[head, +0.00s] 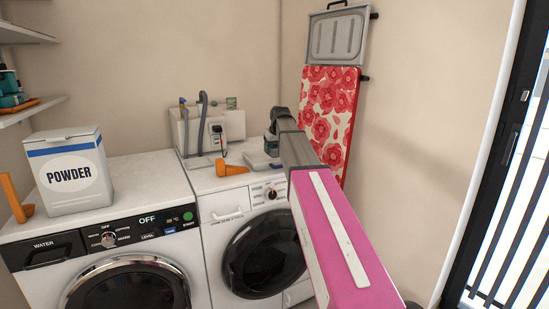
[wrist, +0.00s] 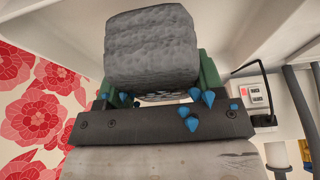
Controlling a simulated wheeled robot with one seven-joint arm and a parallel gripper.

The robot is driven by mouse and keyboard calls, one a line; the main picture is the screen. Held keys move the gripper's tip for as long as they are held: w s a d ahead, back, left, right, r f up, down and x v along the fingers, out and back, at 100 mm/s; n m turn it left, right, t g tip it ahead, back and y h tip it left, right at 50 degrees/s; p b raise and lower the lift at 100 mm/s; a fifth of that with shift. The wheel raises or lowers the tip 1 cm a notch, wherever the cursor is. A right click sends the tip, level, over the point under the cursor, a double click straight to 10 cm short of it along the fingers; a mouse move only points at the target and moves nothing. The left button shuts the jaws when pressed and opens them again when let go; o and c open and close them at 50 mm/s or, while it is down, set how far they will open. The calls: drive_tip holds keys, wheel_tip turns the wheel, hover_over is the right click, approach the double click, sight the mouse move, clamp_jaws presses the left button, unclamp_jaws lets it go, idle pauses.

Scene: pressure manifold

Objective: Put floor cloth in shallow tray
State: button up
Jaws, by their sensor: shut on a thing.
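A grey, lumpy, folded bundle that looks like the floor cloth (wrist: 150,42) sits between the green fingers of my gripper (wrist: 157,86) in the wrist view. The gripper is shut on it. In the head view my gripper (head: 271,143) is a small dark green shape over the top of the right-hand washing machine, partly hidden by my arm; the cloth cannot be made out there. A low, pale grey flat object (head: 259,160) lies below it on that machine. It may be the shallow tray, but I cannot tell for sure.
An orange funnel-like object (head: 231,168) lies left of the pale object. A white wall box with hoses (head: 215,127) stands behind. A powder box (head: 73,172) is on the left machine (head: 150,185). A red-flowered ironing board (head: 331,105) hangs on the right wall.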

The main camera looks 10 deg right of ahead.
sight(275, 156)
drive_tip(key=shift+d+f, duration=0.15)
drive_tip(key=shift+f, duration=1.95)
drive_tip(key=shift+f, duration=0.15)
drive_tip(key=o, duration=0.9)
drive_tip(key=shift+c, duration=0.2)
drive_tip(key=v, duration=1.2)
